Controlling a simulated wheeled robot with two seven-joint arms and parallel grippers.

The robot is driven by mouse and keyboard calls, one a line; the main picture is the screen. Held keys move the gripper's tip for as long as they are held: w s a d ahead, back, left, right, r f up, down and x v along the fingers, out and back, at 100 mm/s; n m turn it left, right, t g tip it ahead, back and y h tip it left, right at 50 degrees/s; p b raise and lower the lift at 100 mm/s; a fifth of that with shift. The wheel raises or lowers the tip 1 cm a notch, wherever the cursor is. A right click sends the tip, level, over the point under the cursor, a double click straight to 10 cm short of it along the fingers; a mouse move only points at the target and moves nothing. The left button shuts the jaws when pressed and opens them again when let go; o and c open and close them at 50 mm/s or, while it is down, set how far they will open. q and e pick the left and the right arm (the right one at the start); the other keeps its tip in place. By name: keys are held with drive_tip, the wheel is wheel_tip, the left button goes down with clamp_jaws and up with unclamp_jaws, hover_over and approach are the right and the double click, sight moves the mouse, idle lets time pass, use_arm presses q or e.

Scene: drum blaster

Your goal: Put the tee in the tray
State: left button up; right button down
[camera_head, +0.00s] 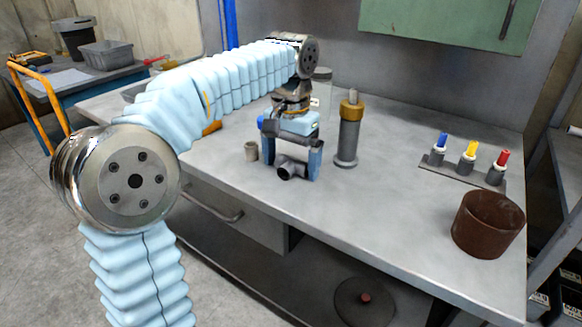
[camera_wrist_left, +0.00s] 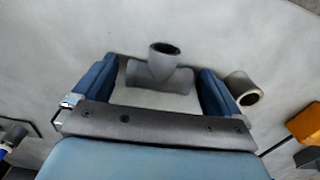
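The tee (camera_head: 291,169) is a short dark grey pipe piece on the workbench, with one round opening facing the front. In the left wrist view the tee (camera_wrist_left: 160,70) lies between the two blue fingers, with a small gap visible on each side. My left gripper (camera_head: 292,160) points down over the tee with its fingers apart, one on each side. My right gripper is not in view. A grey edge, perhaps the tray (camera_head: 131,93), shows at the bench's left end; my left arm hides most of it.
A grey cylinder with a brass collar (camera_head: 348,135) stands close on the right. A rack of coloured-tipped pieces (camera_head: 467,165) and a brown pot (camera_head: 488,224) are farther right. The bench front middle is clear.

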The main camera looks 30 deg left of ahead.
use_arm(q)
drive_tip(key=c, duration=1.3)
